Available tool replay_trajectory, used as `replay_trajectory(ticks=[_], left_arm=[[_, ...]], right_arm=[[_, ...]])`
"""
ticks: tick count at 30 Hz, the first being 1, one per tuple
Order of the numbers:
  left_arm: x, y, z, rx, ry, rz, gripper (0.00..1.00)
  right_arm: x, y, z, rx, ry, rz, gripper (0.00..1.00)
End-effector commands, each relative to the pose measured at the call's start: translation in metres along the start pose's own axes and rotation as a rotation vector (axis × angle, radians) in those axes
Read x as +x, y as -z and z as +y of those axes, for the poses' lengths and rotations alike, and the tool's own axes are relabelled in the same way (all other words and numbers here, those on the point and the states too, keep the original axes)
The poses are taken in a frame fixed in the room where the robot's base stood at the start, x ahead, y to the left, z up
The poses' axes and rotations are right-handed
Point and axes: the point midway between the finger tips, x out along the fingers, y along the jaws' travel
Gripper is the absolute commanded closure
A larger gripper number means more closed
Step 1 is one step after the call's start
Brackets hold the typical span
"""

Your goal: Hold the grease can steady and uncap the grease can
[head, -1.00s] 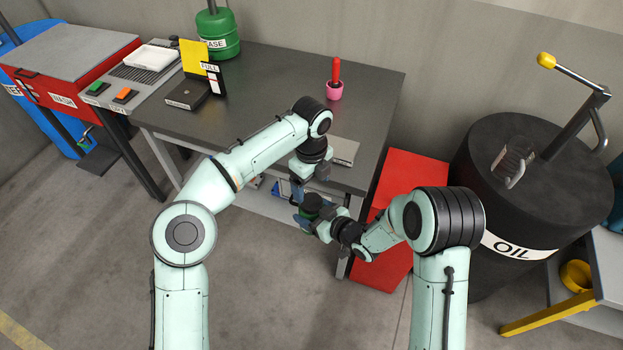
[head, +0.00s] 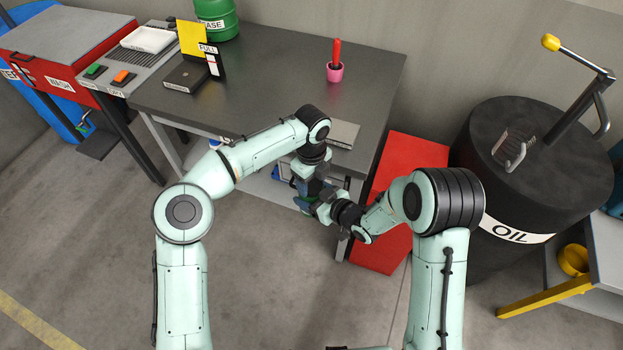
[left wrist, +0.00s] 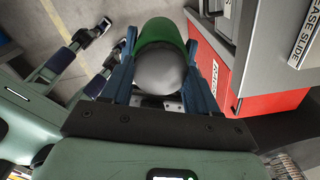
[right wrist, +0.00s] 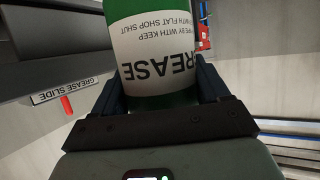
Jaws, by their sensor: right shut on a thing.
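The green grease can (right wrist: 165,75) with its white label fills the space between my right fingers in the right wrist view. My right gripper (head: 320,209) is shut on the can's body. In the left wrist view the can's rounded grey cap (left wrist: 160,70) faces the camera, with the green body (left wrist: 160,33) beyond it. My left gripper (left wrist: 160,45) has its two blue fingers either side of the cap, open, with small gaps visible. In the head view the grippers hide most of the can, in front of the table's near edge.
The dark table (head: 270,75) lies just behind the grippers, with a grey shelf below. Open floor is to the left.

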Motion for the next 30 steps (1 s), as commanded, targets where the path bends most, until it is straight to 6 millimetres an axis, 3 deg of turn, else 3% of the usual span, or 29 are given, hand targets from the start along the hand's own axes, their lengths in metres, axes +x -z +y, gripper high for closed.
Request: replay_trajectory(ticks=[5, 12, 15, 24, 25, 27, 30], left_arm=[[-0.0012, -0.0002, -0.0001, -0.067, 0.0, -0.003, 0.77], [-0.0015, 0.0, -0.0002, -0.451, 0.001, -0.003, 0.77], [-0.0014, 0.0, -0.0003, -0.537, 0.001, -0.001, 0.77], [-0.0011, -0.0004, -0.0002, -0.555, 0.001, -0.001, 0.77], [-0.0011, -0.0004, -0.0002, -0.555, 0.001, -0.001, 0.31], [-0.0011, -0.0004, -0.0002, -0.554, 0.001, -0.001, 0.15], [-0.0011, -0.0003, -0.0001, -0.553, 0.001, -0.001, 0.15]], right_arm=[[0.0001, 0.0011, 0.0001, -0.001, 0.0, 0.003, 1.0], [0.0001, 0.0011, 0.0002, -0.001, 0.0, 0.003, 1.0], [0.0001, 0.001, 0.0002, -0.001, 0.0, 0.002, 1.0], [0.0001, 0.0008, 0.0001, 0.0, 0.0, 0.002, 1.0], [0.0001, 0.0008, 0.0001, 0.0, 0.0, 0.002, 1.0], [0.0001, 0.0008, 0.0001, 0.0, 0.0, 0.002, 1.0], [0.0001, 0.0009, 0.0001, 0.0, 0.0, 0.002, 1.0]])
